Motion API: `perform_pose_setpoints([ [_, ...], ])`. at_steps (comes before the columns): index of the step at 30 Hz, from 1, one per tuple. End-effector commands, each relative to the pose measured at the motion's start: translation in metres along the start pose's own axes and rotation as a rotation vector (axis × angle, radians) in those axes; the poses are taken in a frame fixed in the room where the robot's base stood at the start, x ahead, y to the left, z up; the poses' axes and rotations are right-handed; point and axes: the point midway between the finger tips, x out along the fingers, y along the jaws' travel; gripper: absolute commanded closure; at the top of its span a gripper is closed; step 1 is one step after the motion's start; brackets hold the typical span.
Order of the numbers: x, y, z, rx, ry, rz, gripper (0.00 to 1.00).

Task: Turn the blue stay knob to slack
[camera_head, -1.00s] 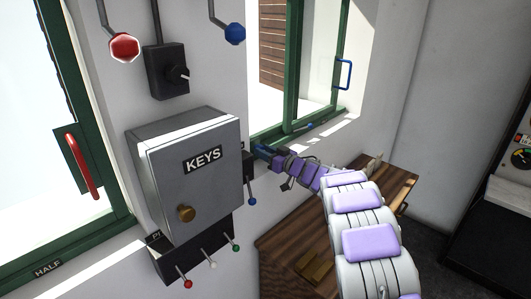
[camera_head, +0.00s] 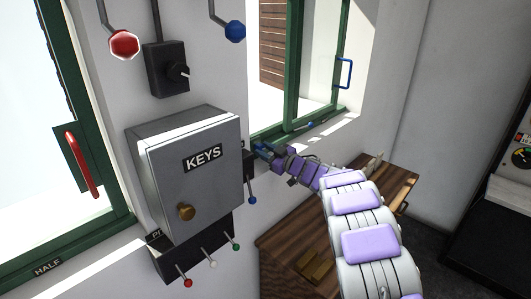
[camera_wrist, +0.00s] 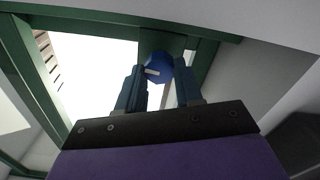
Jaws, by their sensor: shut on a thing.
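The blue stay knob (camera_wrist: 157,66) shows in the wrist view, round, with a pale pointer bar on its face aimed to the left. It sits against the green window frame. My gripper (camera_wrist: 159,72) has its two dark blue fingers on either side of the knob, shut on it. In the head view my gripper (camera_head: 264,150) is at the lower left corner of the right window, just right of the key box. The knob itself cannot be made out there behind the fingers. No slack marking is readable.
The grey KEYS box (camera_head: 196,178) stands out from the wall close left of my gripper. A blue-tipped lever (camera_head: 252,200) hangs just below it. A wooden desk (camera_head: 290,240) is under my arm. The open green window (camera_head: 292,60) is above.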

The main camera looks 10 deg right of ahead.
Motion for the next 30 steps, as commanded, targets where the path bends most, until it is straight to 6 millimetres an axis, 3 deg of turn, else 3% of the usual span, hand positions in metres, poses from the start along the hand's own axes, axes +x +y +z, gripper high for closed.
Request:
perform_pose_setpoints([
  [30,-0.0006,-0.0039,0.004,-0.968,0.002,0.0,0.95],
])
